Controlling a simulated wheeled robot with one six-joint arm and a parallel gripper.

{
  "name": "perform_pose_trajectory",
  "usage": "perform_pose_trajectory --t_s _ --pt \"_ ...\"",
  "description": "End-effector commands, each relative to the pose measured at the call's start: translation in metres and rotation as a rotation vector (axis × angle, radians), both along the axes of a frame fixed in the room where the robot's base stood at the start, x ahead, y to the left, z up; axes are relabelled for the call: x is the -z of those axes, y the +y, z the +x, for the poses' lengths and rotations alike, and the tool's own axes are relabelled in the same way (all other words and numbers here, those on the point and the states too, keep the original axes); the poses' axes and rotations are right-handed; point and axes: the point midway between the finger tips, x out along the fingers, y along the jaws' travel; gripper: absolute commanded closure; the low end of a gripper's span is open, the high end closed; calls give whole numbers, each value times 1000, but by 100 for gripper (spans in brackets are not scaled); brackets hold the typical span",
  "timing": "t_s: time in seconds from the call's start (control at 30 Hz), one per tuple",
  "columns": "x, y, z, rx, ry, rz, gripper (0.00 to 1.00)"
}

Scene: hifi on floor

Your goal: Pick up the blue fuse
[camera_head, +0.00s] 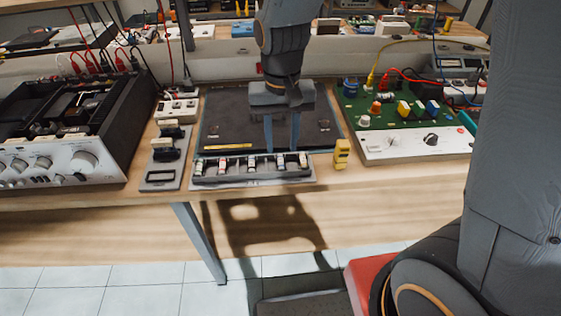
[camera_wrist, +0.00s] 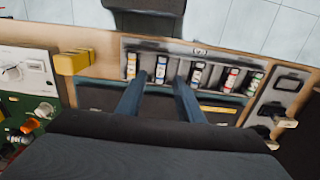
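The fuse holder (camera_head: 210,179) is a dark rack on the bench edge with several upright fuses with coloured bands; its rim also shows in the wrist view (camera_wrist: 212,47). The fuse that looks blue-banded (camera_wrist: 161,68) stands second from the left in the wrist view; its colour is hard to be sure of. In the head view it is the fuse second from the right (camera_head: 280,161). My gripper (camera_head: 281,148) is open and points down behind the rack. In the wrist view its fingertips (camera_wrist: 158,79) lie to either side of this fuse, with nothing held.
A yellow block (camera_head: 342,153) stands right of the rack. A green circuit board with a white panel (camera_head: 415,145) lies farther right. Dark switches on a grey plate (camera_head: 160,180) and an open amplifier (camera_head: 70,130) are left. A dark mat (camera_head: 225,115) lies behind the rack.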

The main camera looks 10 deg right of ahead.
Motion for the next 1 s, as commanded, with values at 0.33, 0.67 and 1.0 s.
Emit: perform_pose_trajectory --t_s 0.33,0.67,1.0 --pt "40 3 0 -3 2 -1 66" --pt "50 2 1 -3 -1 0 66" --pt "50 2 1 -3 -1 0 100"
